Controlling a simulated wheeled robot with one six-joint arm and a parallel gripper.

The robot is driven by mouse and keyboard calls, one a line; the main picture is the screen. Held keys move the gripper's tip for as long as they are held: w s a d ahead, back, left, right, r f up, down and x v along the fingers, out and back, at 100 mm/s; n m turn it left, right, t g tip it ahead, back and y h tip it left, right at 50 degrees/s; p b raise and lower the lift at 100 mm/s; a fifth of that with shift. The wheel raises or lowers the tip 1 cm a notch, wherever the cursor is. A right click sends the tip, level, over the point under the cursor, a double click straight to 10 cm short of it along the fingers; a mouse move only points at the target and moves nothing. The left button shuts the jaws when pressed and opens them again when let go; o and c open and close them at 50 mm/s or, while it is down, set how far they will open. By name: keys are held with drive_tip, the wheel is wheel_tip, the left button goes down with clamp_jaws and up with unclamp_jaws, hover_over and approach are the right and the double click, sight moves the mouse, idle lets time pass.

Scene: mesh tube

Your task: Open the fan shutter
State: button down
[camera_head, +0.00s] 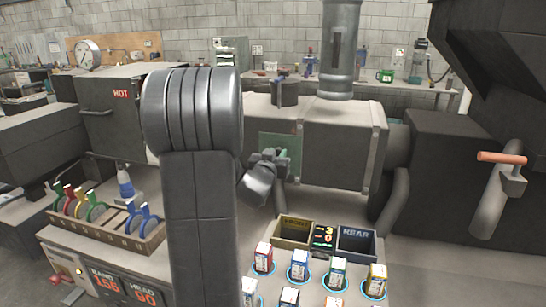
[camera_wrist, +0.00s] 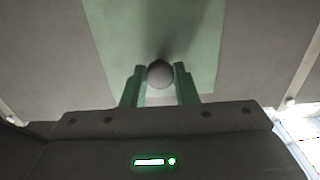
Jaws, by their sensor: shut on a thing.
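The fan shutter (camera_head: 279,140) is a green plate on the front of a grey box-shaped duct (camera_head: 340,153). It also fills the upper middle of the wrist view (camera_wrist: 203,38). A round grey knob (camera_wrist: 159,75) sticks out from it. My gripper (camera_wrist: 159,72) has one green-lit finger on each side of the knob and is shut on it. In the head view my gripper (camera_head: 275,158) is in front of the plate and covers its lower part. The knob is hidden there.
My arm fills the left middle of the head view. Below right are two open bins, REAR (camera_head: 357,241) and its neighbour (camera_head: 293,232), with several small boxes in front. A rack of coloured levers (camera_head: 105,222) stands left. An orange-handled lever (camera_head: 503,159) is far right.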

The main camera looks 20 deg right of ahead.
drive_tip(key=c, duration=1.1)
unclamp_jaws()
drive_tip(key=shift+c, duration=0.2)
drive_tip(key=shift+a, duration=0.1)
drive_tip(key=b+v, duration=0.1)
drive_tip(key=v, duration=1.2)
drive_tip(key=shift+s, duration=0.3)
drive_tip(key=shift+a, duration=0.1)
drive_tip(key=p+x, duration=0.1)
drive_tip(key=x, duration=1.2)
drive_tip(key=shift+w, duration=0.35)
drive_tip(key=shift+f, duration=0.1)
